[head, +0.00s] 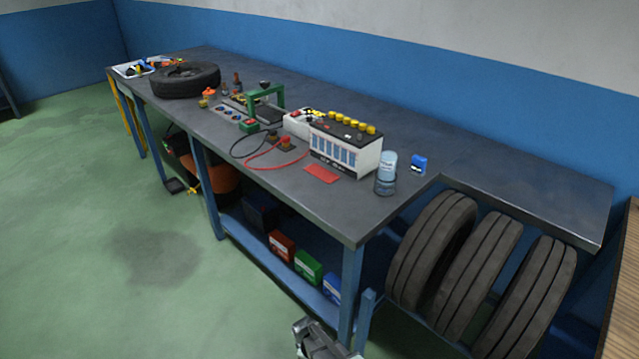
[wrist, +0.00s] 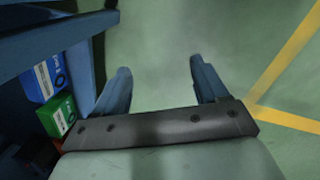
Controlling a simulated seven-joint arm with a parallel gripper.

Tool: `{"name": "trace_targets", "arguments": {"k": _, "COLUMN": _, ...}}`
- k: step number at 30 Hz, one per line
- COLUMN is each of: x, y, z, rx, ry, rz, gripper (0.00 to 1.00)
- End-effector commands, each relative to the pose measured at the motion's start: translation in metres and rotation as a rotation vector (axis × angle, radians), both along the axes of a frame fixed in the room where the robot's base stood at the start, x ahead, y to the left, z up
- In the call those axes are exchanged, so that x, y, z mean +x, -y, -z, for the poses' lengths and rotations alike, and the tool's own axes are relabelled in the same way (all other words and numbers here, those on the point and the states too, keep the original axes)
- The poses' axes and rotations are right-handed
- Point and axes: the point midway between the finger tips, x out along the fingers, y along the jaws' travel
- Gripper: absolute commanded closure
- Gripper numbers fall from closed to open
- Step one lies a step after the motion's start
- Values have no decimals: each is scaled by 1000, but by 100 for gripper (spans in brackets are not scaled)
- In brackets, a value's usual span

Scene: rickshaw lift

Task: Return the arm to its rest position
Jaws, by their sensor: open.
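My gripper (wrist: 158,82) is open and empty in the wrist view. Its two blue-grey fingers stand apart with only green floor between them. In the head view, part of my arm's end shows at the bottom edge, low in front of the workbench (head: 480,185) near its front leg. The fingertips cannot be made out there.
The bench's lower shelf (head: 262,262) holds a red, a green (head: 308,267) and a blue box (wrist: 44,77), close left of my gripper in the wrist view. Tyres (head: 432,250) stand at the right. A battery (head: 345,147) and jar (head: 386,175) stand on top. Open floor (head: 120,270) lies left.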

Motion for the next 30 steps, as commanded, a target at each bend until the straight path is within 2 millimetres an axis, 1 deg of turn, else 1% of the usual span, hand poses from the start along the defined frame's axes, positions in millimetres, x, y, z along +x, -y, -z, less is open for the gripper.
{"name": "trace_targets", "arguments": {"k": 1, "x": -20, "y": 27, "z": 1, "rx": -10, "ry": -37, "rz": 85, "gripper": 27}}
{"name": "trace_targets", "arguments": {"k": 3, "x": -43, "y": 55, "z": 3, "rx": -23, "ry": -85, "rz": 204, "gripper": 27}}
{"name": "trace_targets", "arguments": {"k": 5, "x": -64, "y": 77, "z": 5, "rx": -37, "ry": -125, "rz": 304, "gripper": 27}}
{"name": "trace_targets", "arguments": {"k": 6, "x": -78, "y": 90, "z": 5, "rx": -45, "ry": -152, "rz": 371, "gripper": 27}}
{"name": "trace_targets", "arguments": {"k": 8, "x": -100, "y": 109, "z": 5, "rx": -60, "ry": -191, "rz": 471, "gripper": 27}}
{"name": "trace_targets", "arguments": {"k": 9, "x": -116, "y": 121, "z": 4, "rx": -71, "ry": -219, "rz": 537, "gripper": 27}}
{"name": "trace_targets", "arguments": {"k": 11, "x": -139, "y": 137, "z": 2, "rx": -88, "ry": -260, "rz": 636, "gripper": 27}}
{"name": "trace_targets", "arguments": {"k": 13, "x": -166, "y": 153, "z": -1, "rx": -110, "ry": -308, "rz": 749, "gripper": 27}}
{"name": "trace_targets", "arguments": {"k": 14, "x": -177, "y": 159, "z": -3, "rx": -119, "ry": -327, "rz": 796, "gripper": 27}}
{"name": "trace_targets", "arguments": {"k": 15, "x": -192, "y": 166, "z": -5, "rx": -133, "ry": -354, "rz": 857, "gripper": 27}}
{"name": "trace_targets", "arguments": {"k": 18, "x": -225, "y": 179, "z": -12, "rx": -164, "ry": -411, "rz": 990, "gripper": 27}}
{"name": "trace_targets", "arguments": {"k": 21, "x": -249, "y": 187, "z": -18, "rx": -190, "ry": -458, "rz": 1094, "gripper": 27}}
{"name": "trace_targets", "arguments": {"k": 25, "x": -268, "y": 192, "z": -23, "rx": -214, "ry": -495, "rz": 1175, "gripper": 27}}
{"name": "trace_targets", "arguments": {"k": 30, "x": -275, "y": 193, "z": -25, "rx": -224, "ry": -510, "rz": 1209, "gripper": 27}}
